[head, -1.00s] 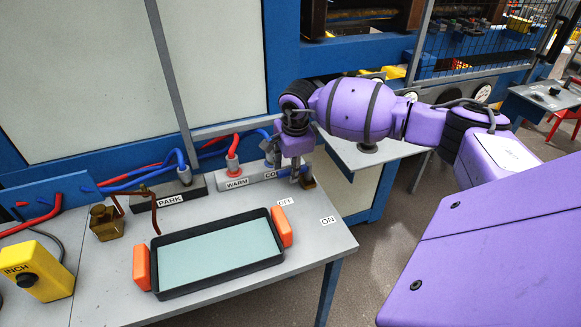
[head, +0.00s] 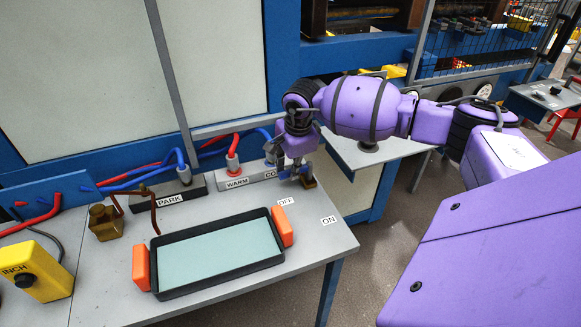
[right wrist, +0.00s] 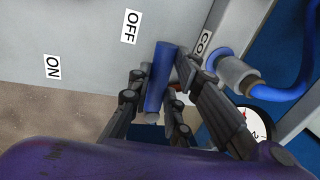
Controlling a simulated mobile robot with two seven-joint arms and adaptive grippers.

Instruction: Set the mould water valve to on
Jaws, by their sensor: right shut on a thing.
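The mould water valve's blue lever (right wrist: 161,78) shows in the right wrist view between the two fingers of my right gripper (right wrist: 160,95), which is shut on it. The lever's free end lies near the OFF label (right wrist: 131,26); the ON label (right wrist: 53,66) is further left. In the head view my right gripper (head: 296,172) is at the back right of the bench, and its fingers and wrist hide most of the valve. A bit of brass body (head: 309,183) shows beside them. The OFF label (head: 286,202) and ON label (head: 328,220) lie in front. My left gripper is not in view.
A black tray (head: 270,261) with orange handles lies on the grey bench (head: 330,245). Behind it are the PARK block (head: 172,197), the WARM block (head: 236,183) and red and blue hoses. A yellow INCH box (head: 38,272) stands at left. The bench's right front corner is clear.

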